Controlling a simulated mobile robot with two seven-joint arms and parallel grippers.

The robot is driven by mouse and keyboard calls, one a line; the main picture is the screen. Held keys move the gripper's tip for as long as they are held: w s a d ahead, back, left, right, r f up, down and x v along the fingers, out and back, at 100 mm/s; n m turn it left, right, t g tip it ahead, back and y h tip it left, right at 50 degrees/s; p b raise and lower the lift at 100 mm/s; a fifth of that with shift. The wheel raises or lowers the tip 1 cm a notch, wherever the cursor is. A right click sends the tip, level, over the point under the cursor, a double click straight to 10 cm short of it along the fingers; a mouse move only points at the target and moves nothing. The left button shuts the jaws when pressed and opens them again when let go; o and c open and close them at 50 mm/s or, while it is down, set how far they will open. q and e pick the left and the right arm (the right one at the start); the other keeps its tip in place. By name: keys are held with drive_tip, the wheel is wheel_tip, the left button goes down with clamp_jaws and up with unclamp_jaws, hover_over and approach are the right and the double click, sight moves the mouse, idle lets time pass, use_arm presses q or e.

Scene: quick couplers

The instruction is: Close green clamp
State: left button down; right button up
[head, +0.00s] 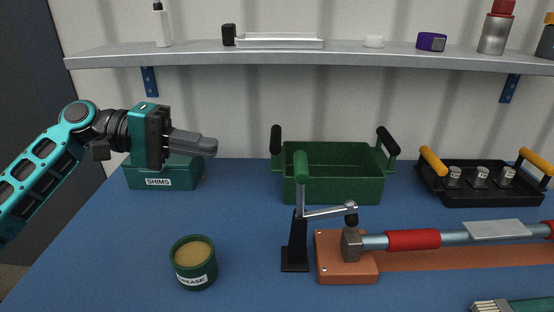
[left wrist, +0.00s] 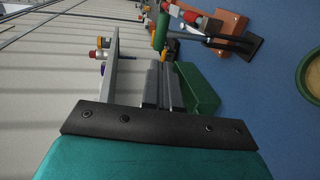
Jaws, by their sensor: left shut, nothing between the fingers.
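The green clamp stands on the blue table in the head view, with a black base and an upright green handle (head: 301,167). Its metal arm reaches right to a black tip above a metal block on an orange-brown plate (head: 345,262). The green handle also shows in the left wrist view (left wrist: 161,30). My left gripper (head: 214,147) is shut and empty, level, left of the handle and a little higher, with a clear gap. Its fingers show in the left wrist view (left wrist: 162,66). My right gripper is not in view.
A green crate (head: 340,197) stands behind the clamp. A green box marked SHIMS (head: 160,182) is behind my left gripper, and a grease tin (head: 193,280) is in front. A black tray (head: 480,196) sits at right. A shelf (head: 330,56) runs above.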

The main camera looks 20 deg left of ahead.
use_arm(q)
drive_tip(key=x, duration=1.2)
drive_tip(key=shift+d, duration=0.2)
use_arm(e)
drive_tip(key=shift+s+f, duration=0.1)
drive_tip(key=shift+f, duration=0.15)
use_arm(q)
drive_tip(key=shift+w, duration=0.15)
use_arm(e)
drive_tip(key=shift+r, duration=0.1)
